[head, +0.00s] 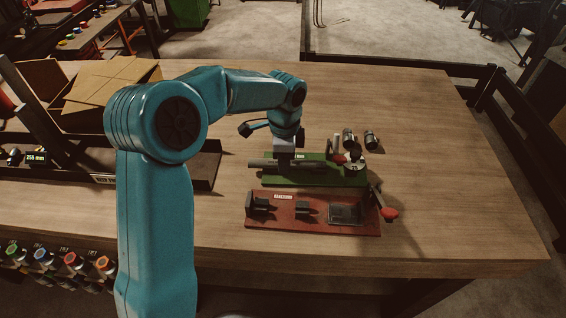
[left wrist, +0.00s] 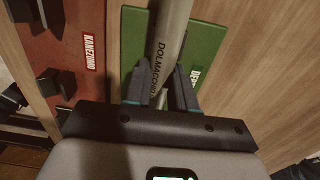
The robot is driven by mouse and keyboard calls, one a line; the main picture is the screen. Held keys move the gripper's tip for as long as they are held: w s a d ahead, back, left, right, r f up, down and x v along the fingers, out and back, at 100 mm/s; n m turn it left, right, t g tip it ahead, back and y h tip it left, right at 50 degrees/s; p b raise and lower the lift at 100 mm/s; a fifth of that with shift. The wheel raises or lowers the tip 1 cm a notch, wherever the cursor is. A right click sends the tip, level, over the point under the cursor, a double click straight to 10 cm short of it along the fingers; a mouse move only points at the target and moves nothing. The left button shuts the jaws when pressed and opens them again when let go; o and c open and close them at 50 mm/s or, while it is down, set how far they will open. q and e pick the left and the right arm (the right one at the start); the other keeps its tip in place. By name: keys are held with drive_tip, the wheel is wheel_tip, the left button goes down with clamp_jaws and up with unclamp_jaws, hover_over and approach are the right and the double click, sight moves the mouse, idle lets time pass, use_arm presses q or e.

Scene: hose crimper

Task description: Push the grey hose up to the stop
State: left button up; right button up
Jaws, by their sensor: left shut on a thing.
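The grey hose (head: 264,163) lies along the green base plate (head: 275,181) in the head view. In the left wrist view the hose (left wrist: 171,38), printed with dark lettering, runs up between the fingers over the green plate (left wrist: 205,45). My left gripper (head: 284,163) is shut around the hose, and it also shows in the left wrist view (left wrist: 161,90). A round clamp-like part (head: 354,160) stands at the plate's right end. I cannot make out the stop or whether the hose touches it. My right gripper is not in view.
A red base plate (head: 285,222) with black blocks and a red-tipped lever (head: 389,214) lies just in front of the green one. Two dark cylindrical fittings (head: 371,140) stand behind. A cardboard box (head: 110,83) is at the left. The table's right side is clear.

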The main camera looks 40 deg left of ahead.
sight(303, 161)
use_arm(q)
drive_tip(key=shift+w+a+f, duration=0.1)
drive_tip(key=shift+w, duration=0.05)
drive_tip(key=shift+w+d, duration=0.2)
drive_tip(key=shift+d, duration=0.2)
drive_tip(key=shift+w+d+p, duration=0.35)
drive_tip(key=shift+w+d, duration=0.2)
drive_tip(key=shift+d, duration=0.3)
drive_tip(key=shift+w+d+p, duration=0.35)
drive_tip(key=shift+w+d, duration=0.2)
drive_tip(key=shift+d, duration=0.25)
idle(0.5)
drive_tip(key=o, duration=1.8)
